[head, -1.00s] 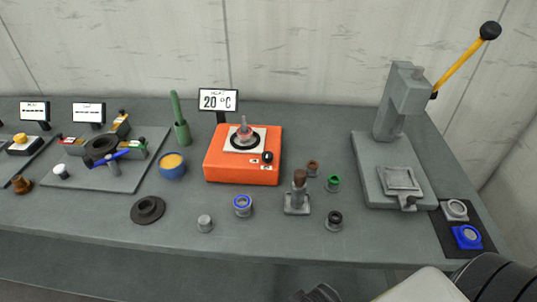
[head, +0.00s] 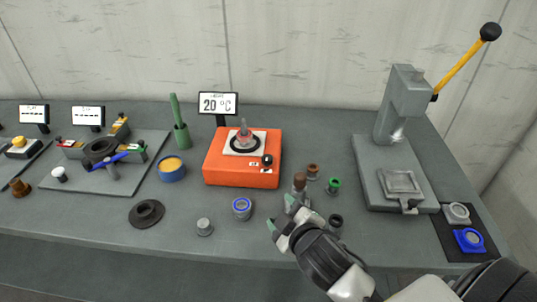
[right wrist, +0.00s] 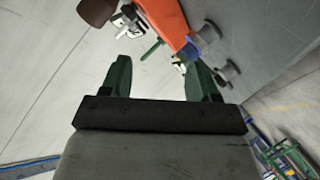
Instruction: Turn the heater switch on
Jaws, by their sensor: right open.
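The orange heater (head: 230,172) stands in the middle of the bench, with a display (head: 218,103) behind it reading 20 °C. Its black switch knob (head: 267,160) is on the front right of the top, beside small white labels. A ring and a red-grey part (head: 244,135) sit on its white plate. My right gripper (head: 280,215) is open and empty, in front of the heater and below it in the head view, apart from the switch. In the right wrist view its green fingertips (right wrist: 160,75) are spread, and the orange heater (right wrist: 167,22) shows beyond them. My left gripper is not in view.
A grey-brown jack part (head: 299,187) stands close behind my right gripper, partly hidden. Small rings and cylinders, such as the blue-topped one (head: 242,208), stand in front of the heater. A lever press (head: 403,105) is at right. A blue bowl (head: 172,170) is left of the heater.

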